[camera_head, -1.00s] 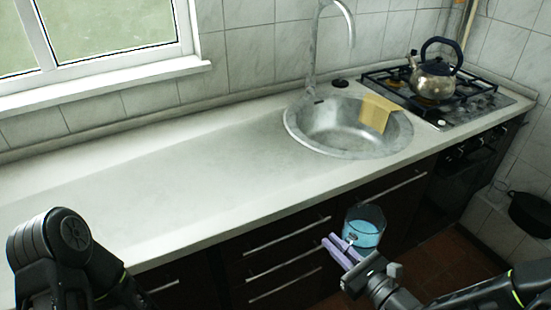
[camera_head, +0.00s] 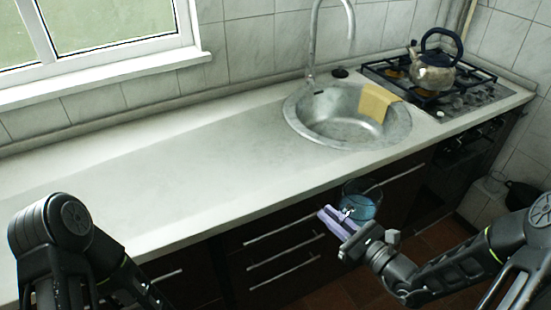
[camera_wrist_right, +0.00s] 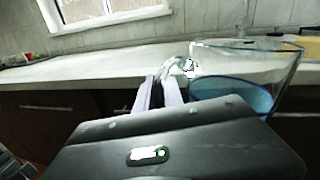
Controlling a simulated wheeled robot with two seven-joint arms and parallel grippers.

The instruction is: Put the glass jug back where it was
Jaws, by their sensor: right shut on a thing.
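The glass jug (camera_head: 362,201) is clear, with blue liquid in it. It hangs in the air in front of the counter's front edge, over the dark drawers. My right gripper (camera_head: 341,219), with pale purple fingers, is shut on the jug's handle side. In the right wrist view the jug (camera_wrist_right: 240,85) is just right of the fingers (camera_wrist_right: 160,93), roughly upright, and its handle shows between them. Part of the jug is cut off by my wrist there. In the head view, my left arm is at the lower left; its gripper is out of the picture.
The white counter (camera_head: 150,180) is wide and bare left of the round steel sink (camera_head: 340,125). A yellow cloth (camera_head: 378,102) hangs over the sink's rim. A kettle (camera_head: 433,75) stands on the gas stove (camera_head: 475,97). The tap rises behind the sink.

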